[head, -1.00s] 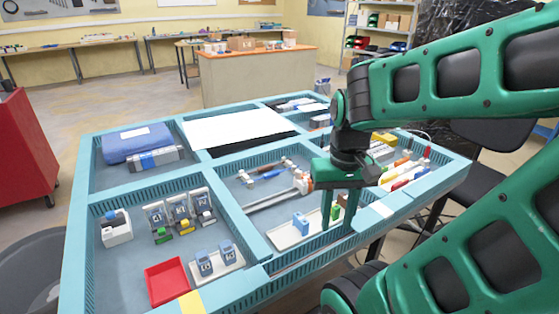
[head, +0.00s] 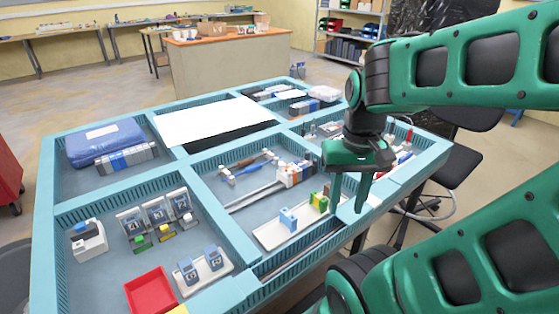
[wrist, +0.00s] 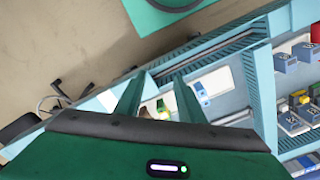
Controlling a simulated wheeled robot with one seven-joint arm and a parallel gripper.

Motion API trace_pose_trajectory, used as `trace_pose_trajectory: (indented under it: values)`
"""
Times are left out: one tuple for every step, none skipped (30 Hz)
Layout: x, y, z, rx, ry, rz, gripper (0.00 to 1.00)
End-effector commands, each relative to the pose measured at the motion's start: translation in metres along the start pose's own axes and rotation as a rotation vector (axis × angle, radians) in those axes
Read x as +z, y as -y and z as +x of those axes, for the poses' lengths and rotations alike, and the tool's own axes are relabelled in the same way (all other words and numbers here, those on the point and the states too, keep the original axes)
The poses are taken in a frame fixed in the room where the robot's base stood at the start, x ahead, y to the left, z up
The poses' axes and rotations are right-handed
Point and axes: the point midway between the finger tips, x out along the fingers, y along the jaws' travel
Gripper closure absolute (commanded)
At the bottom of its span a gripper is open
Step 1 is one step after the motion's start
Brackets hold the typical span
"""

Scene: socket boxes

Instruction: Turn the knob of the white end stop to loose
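My gripper (head: 348,200) is in the air over the front right of the table box, its two green fingers apart with nothing between them. They also show apart in the wrist view (wrist: 155,85). A white tray (head: 268,237) lies to its left, holding a small light-blue block (head: 288,219) and a green-and-yellow block (head: 319,201). In the wrist view the light-blue block (wrist: 201,94) is right of the fingers, and the green-and-yellow block (wrist: 162,106) shows between them. I cannot tell which piece is the white end stop; its knob is not distinguishable.
A white piece with a blue top (head: 88,240) stands in the left compartment, near upright modules (head: 157,212) and a red bin (head: 151,292). Rails and orange-white modules (head: 294,172) lie behind the white tray. The blue-green compartment walls stand up between sections.

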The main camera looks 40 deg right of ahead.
Motion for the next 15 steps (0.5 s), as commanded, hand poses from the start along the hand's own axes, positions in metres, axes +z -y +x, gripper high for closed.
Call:
trace_pose_trajectory:
  values:
    - [-0.007,0.001,-0.003,0.002,-0.002,0.032,0.65]
    - [-0.011,0.002,-0.005,0.004,-0.003,0.061,0.65]
    - [-0.019,0.004,-0.008,0.007,-0.003,0.110,0.65]
    - [-0.025,0.007,-0.011,0.009,-0.004,0.154,0.65]
    - [-0.032,0.010,-0.014,0.012,-0.005,0.202,0.65]
    - [-0.042,0.014,-0.018,0.014,-0.007,0.275,0.65]
    - [-0.050,0.018,-0.022,0.015,-0.008,0.333,0.65]
    - [-0.059,0.021,-0.025,0.017,-0.010,0.393,0.65]
    - [-0.070,0.027,-0.029,0.019,-0.012,0.474,0.65]
    - [-0.078,0.031,-0.032,0.020,-0.014,0.533,0.65]
    - [-0.087,0.035,-0.034,0.021,-0.016,0.593,0.65]
    - [-0.098,0.040,-0.037,0.021,-0.018,0.674,0.65]
    - [-0.106,0.044,-0.040,0.021,-0.020,0.734,0.65]
    - [-0.115,0.049,-0.042,0.021,-0.021,0.794,0.65]
    - [-0.126,0.055,-0.044,0.020,-0.023,0.872,0.65]
